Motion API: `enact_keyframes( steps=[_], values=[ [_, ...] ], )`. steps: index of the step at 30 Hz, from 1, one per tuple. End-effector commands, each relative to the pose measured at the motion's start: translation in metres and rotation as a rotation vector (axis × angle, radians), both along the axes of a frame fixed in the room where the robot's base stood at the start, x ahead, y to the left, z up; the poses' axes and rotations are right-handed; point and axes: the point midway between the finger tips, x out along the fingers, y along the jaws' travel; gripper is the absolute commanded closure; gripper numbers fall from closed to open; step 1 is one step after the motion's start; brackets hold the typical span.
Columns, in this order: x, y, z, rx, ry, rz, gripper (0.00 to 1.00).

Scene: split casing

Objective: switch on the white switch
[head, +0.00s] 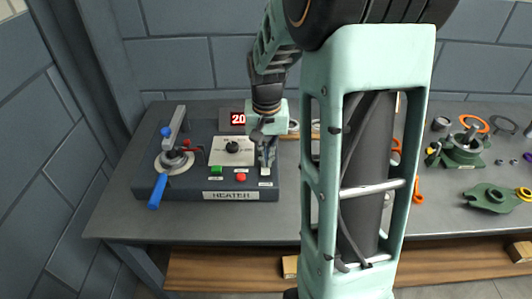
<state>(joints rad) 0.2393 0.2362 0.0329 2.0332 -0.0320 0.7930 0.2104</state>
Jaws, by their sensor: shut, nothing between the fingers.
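The white switch (265,172) sits near the front right corner of the dark heater panel (165,191). It is small, and its on or off position cannot be told. My gripper (266,165) points down right at the white switch, with its fingers shut and empty. The fingertips cover part of the switch, and I cannot tell whether they touch it. A green button (215,170) and a red button (241,177) are to the left of the switch.
The panel also bears a black knob (232,147) on a white dial plate, a blue-handled lever (158,190) and a red number display (238,118). Green casing parts (462,150) and an orange wrench lie on the table's right side. My own arm hides the table's middle.

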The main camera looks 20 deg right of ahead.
Motion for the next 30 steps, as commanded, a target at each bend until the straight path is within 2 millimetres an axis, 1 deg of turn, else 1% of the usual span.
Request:
enact_keyframes(
  steps=[10,19,30],
  values=[
    [-0.005,0.002,-0.003,0.000,0.003,0.000,1.00],
    [-0.017,0.007,-0.001,0.001,0.004,0.000,1.00],
    [-0.017,0.007,0.001,-0.001,0.001,0.000,1.00]
  ],
)
